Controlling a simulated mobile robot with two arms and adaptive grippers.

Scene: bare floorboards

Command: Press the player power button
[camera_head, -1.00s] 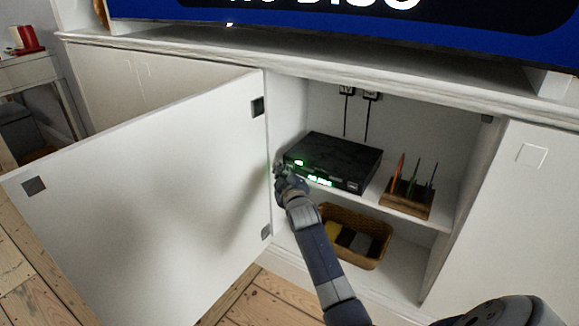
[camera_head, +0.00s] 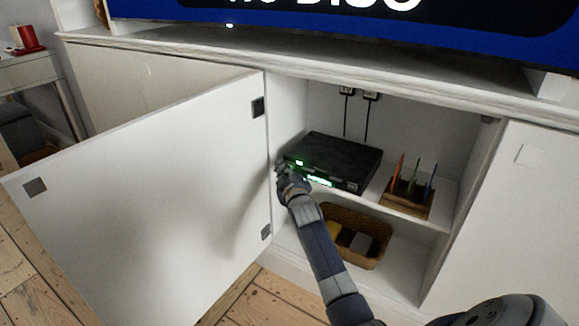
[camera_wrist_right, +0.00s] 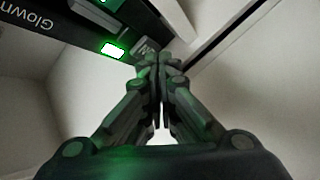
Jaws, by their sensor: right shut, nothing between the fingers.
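The black player (camera_head: 345,158) sits on the upper shelf of the open cabinet, with green lights on its front. My right gripper (camera_head: 280,168) is shut and empty at the left end of the player's front. In the right wrist view, the shut fingertips (camera_wrist_right: 160,65) are just below a small grey square part (camera_wrist_right: 145,46) on the player's front, beside a bright green light (camera_wrist_right: 113,49). I cannot tell whether the fingertips touch it, or whether that part is the power button. My left gripper is not in view.
The open cabinet door (camera_head: 150,190) stands left of my right arm. A wooden rack (camera_head: 405,205) with thin coloured items stands right of the player. A wicker basket (camera_head: 375,250) is on the lower shelf. A screen (camera_head: 480,42) with cut-off text is above.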

